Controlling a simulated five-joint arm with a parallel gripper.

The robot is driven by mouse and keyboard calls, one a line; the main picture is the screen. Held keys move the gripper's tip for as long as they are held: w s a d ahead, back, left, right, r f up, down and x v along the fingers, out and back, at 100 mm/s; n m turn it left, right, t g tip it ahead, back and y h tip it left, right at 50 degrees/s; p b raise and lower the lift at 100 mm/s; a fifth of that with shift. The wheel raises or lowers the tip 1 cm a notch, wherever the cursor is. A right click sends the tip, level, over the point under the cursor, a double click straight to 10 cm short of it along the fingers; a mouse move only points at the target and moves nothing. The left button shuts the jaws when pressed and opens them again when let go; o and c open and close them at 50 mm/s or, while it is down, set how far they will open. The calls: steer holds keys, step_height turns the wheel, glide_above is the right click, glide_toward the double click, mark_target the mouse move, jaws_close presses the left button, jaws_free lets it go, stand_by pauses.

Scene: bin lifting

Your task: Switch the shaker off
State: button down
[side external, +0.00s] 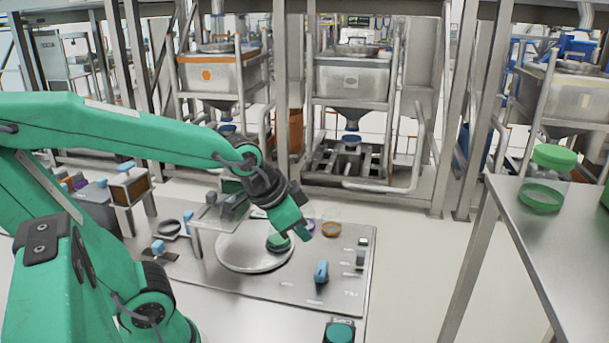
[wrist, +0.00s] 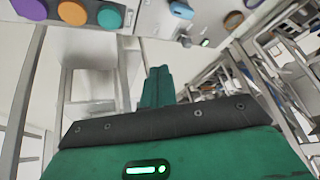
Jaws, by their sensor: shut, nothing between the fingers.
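My gripper (side external: 303,232) is shut and empty, tilted down above the steel work plate (side external: 335,246). Its closed fingers also show in the wrist view (wrist: 157,76). A blue knob (side external: 321,271) stands on the plate, below and right of the fingertips and apart from them; it also shows at the top of the wrist view (wrist: 182,10). A small dark switch (side external: 360,259) and a small green-marked part (side external: 363,241) sit near the plate's right edge. In the wrist view a small green light (wrist: 205,43) is lit. I cannot tell which control belongs to the shaker; labels are too small to read.
A round pale disc (side external: 238,257) with a green piece (side external: 278,242) on it lies left of the knob. An amber dish (side external: 331,229) is behind. A teal button box (side external: 339,332) is in front. A steel table (side external: 555,235) stands right.

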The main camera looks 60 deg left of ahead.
mark_target(359, 249)
steer(key=w+f+m+t, duration=0.1)
steer(key=w+f+m, duration=0.4)
steer(key=w+f, duration=0.4)
steer(key=shift+w+f, duration=0.25)
steer(key=shift+f, duration=0.65)
steer(key=shift+f, duration=0.1)
steer(key=shift+a+x, duration=0.2)
steer(key=shift+x, duration=2.3)
steer(key=shift+a+x, duration=0.2)
steer(key=shift+x, duration=2.25)
steer(key=shift+y, duration=0.3)
steer(key=shift+w+a, duration=1.4)
steer(key=shift+w, duration=0.1)
steer(key=shift+w+a, duration=1.8)
steer(key=shift+a, duration=0.05)
